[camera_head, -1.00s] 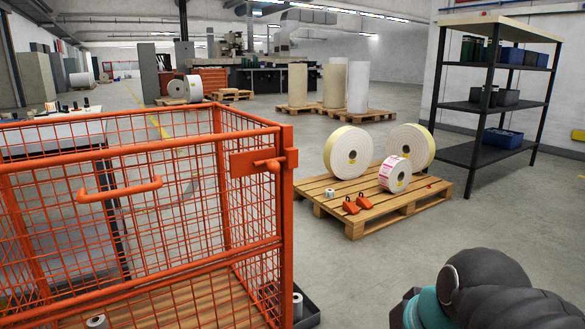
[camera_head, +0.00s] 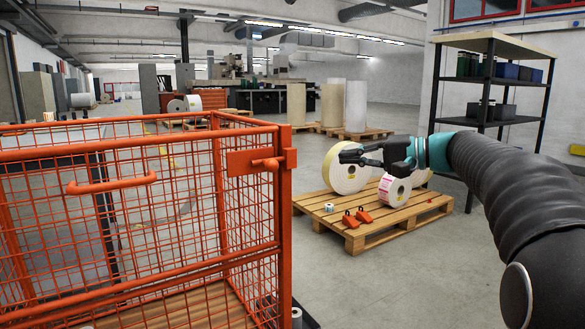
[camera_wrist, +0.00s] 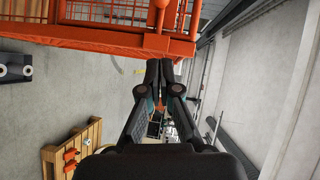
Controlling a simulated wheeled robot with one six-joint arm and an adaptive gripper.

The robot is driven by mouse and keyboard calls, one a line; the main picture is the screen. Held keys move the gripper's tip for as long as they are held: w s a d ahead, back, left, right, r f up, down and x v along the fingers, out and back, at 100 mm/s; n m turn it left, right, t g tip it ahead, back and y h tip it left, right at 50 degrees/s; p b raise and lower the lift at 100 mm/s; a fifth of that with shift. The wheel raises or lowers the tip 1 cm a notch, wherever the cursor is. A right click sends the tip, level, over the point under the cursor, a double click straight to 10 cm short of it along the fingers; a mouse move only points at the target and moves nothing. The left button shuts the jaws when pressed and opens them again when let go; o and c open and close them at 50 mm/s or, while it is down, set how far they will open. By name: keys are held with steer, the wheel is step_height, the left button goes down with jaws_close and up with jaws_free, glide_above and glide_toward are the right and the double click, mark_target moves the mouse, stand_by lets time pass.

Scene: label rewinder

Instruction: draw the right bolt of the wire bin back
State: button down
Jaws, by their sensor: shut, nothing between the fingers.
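The orange wire bin (camera_head: 120,200) stands at the left in the head view, and its rails also cross the top of the wrist view (camera_wrist: 90,40). Its right bolt (camera_head: 268,163) sits on an orange plate at the top of the right corner post, with a short handle sticking out. My gripper (camera_head: 350,156) is to the right of the bolt in the picture, apart from it, pointing left. In the wrist view my gripper (camera_wrist: 160,68) has its fingertips together and empty, just below the orange rail in the picture. I cannot make out the bolt clearly there.
A pallet (camera_head: 375,232) with label rolls and two orange items stands right of the bin. A dark shelf rack (camera_head: 486,120) is behind my arm. Open grey floor lies between bin and pallet.

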mark_target(269, 164)
steer(key=shift+w+r, duration=0.1)
steer(key=shift+a, duration=0.1)
steer(key=s+a+b+x, duration=0.1)
steer(key=s+x, duration=0.1)
steer(key=x, duration=1)
steer(key=shift+s+a+f, duration=0.2)
steer(key=shift+s+a, duration=0.05)
steer(key=shift+a, duration=0.05)
steer(key=shift+a, duration=0.1)
